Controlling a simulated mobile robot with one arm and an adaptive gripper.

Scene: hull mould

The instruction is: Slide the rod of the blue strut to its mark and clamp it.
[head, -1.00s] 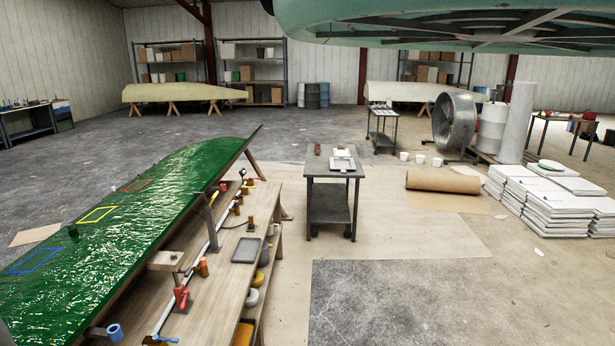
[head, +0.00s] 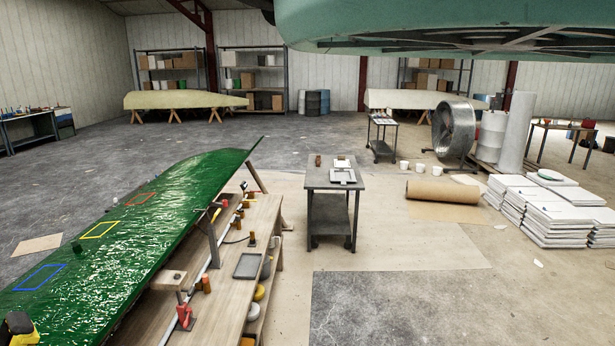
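The green hull mould (head: 130,228) runs from the lower left to the middle, with its raised far tip above the bench. A blue outlined rectangle (head: 40,277) is on its near part, with a yellow outline (head: 100,230) and a red outline (head: 141,198) farther along. The blue strut, its rod and its mark are not visible in this view. A black and yellow part (head: 19,328) is cut off at the lower left corner over the mould. It looks like part of my gripper, but its fingers cannot be made out.
A wooden bench (head: 226,243) beside the mould holds a red clamp (head: 184,316), orange-handled pieces and a grey tray (head: 246,265). A grey cart (head: 334,180) stands beyond it. White slabs (head: 548,215) are stacked at right. The floor at lower right is clear.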

